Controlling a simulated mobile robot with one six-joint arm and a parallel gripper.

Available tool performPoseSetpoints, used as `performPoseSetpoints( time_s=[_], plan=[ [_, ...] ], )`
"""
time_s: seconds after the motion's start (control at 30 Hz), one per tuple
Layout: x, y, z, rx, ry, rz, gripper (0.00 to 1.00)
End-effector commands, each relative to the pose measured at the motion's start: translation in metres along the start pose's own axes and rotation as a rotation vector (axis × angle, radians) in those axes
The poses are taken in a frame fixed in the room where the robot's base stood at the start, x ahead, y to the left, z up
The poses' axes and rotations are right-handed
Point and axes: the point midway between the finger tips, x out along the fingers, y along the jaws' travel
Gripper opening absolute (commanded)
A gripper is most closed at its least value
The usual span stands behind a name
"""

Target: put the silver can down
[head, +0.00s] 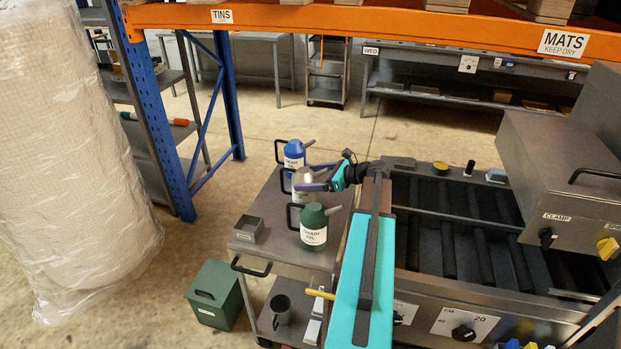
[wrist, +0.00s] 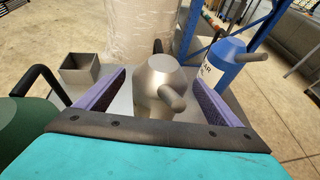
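The silver can (head: 302,195) stands upright on the top shelf of a grey trolley (head: 262,213), between a blue can (head: 294,152) and a green can (head: 314,228). In the wrist view, the silver can (wrist: 158,82) is between the two purple fingers of my gripper (wrist: 155,75), its spout pointing toward me. A gap shows between the can and the left finger, so the fingers look open around it. In the head view, my gripper (head: 309,177) reaches in from the right at the can's height. The can's base is partly hidden.
The blue can (wrist: 226,66) is close beyond the right finger, and the green can (wrist: 28,125) is at left. A small open grey box (head: 248,229) sits at the trolley's left edge. A grey roller machine (head: 455,230) stands at right.

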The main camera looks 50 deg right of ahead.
Motion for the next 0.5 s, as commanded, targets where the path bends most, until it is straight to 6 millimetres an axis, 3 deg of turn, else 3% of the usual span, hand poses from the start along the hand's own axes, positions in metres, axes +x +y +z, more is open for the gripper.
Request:
performPoseSetpoints(
  time_s=[0.5],
  plan=[
    [-0.0079, -0.0001, 0.0016, -0.001, 0.0, -0.001, 0.88]
  ],
)
